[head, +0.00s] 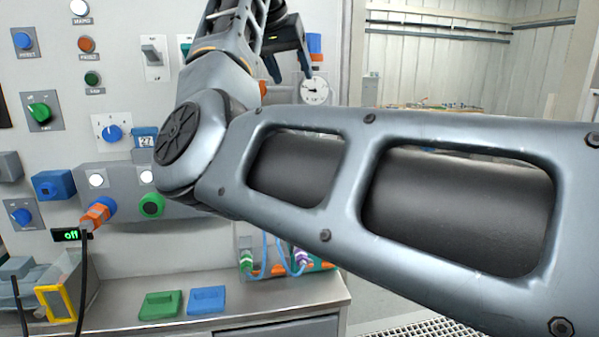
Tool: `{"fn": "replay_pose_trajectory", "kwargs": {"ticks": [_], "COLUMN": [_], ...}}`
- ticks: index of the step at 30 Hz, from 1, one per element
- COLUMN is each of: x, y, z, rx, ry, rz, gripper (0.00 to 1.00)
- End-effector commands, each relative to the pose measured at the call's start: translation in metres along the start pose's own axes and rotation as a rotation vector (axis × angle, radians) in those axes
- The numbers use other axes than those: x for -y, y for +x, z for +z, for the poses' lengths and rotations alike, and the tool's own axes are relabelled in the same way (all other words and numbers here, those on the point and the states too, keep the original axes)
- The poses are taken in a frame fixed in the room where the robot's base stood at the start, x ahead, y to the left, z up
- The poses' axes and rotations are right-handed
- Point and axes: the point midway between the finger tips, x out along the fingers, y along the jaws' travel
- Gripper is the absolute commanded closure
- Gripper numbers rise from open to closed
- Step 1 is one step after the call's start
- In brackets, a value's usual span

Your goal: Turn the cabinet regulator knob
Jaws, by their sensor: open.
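A small blue knob with an orange band (315,44) stands above a round white pressure gauge (314,90) near the right edge of the cabinet panel; it looks like the regulator knob. My gripper (302,62) is just left of this knob, dark and partly seen, with a finger pointing down beside it. The gripper is open, with nothing seen in it. Whether a finger touches the knob cannot be told. My arm crosses the right and middle of the view and hides part of the panel below.
The cabinet panel (60,140) carries several other knobs, buttons and switches, including a green knob (40,112) and a blue dial (112,133). A green block (160,305) and a blue block (206,300) lie on the counter. Hoses (275,250) stand at its right end.

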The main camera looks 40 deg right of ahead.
Motion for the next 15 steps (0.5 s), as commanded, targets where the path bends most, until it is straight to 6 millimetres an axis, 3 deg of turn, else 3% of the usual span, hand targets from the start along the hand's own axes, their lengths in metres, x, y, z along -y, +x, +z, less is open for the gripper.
{"fn": "replay_pose_trajectory", "kwargs": {"ticks": [15], "x": [0.014], "y": [0.088], "z": [0.036], "rx": [-0.166], "ry": [-0.090], "rz": [0.057], "gripper": [0.35]}}
